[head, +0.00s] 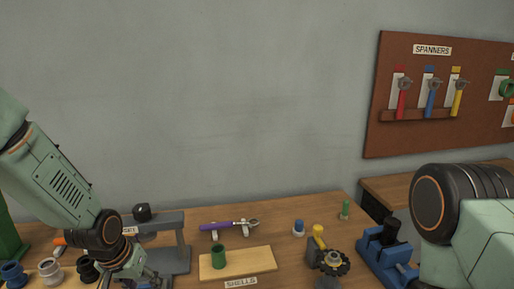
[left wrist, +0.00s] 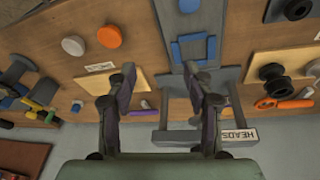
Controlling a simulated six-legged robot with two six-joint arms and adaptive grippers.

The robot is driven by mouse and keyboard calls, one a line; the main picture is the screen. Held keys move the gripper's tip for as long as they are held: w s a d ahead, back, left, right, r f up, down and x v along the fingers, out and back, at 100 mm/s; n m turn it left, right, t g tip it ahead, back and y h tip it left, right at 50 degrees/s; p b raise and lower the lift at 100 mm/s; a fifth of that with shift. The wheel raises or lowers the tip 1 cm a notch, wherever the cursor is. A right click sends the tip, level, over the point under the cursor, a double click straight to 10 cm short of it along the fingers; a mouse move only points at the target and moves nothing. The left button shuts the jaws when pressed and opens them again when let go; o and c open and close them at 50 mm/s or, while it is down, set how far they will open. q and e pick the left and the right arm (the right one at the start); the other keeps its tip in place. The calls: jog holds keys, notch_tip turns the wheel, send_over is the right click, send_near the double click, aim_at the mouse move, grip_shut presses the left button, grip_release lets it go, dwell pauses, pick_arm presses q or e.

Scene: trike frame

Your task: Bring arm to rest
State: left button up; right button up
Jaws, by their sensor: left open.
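My left arm (head: 60,185) comes in from the left in the head view, and its gripper (head: 140,277) hangs low over the bench near the bottom edge, partly cut off. In the left wrist view the left gripper (left wrist: 162,85) has its two fingers wide apart with nothing between them. Bench top and a grey stand (left wrist: 180,60) show beyond the fingers. My right arm (head: 470,220) fills the lower right of the head view; its gripper is out of frame.
The grey stand (head: 175,258) is close beside the left gripper. Dark and blue round parts crowd the left. The space above the bench is clear.

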pick_arm(q)
jog(key=shift+t, duration=0.4)
jog(key=s+f+b, duration=0.1)
jog(key=f, duration=0.2)
jog(key=s+d+f+b, duration=0.1)
jog(key=s+f, duration=0.1)
jog(key=f, duration=0.1)
jog(key=s+d+f+b, duration=0.1)
jog(key=f, duration=0.2)
jog(key=shift+s+d+f, duration=0.15)
jog(key=shift+s+d, duration=0.1)
jog(key=shift+s, duration=0.1)
jog(key=s+d+f+g+y+b, duration=0.1)
jog(key=s+f+g+b, duration=0.3)
jog(key=s+f+b, duration=1.1)
jog(key=s+f, duration=1.1)
jog(key=s, duration=0.1)
jog(key=shift+s+d+b, duration=0.2)
jog(key=shift+d+b, duration=0.1)
jog(key=shift+w, duration=0.1)
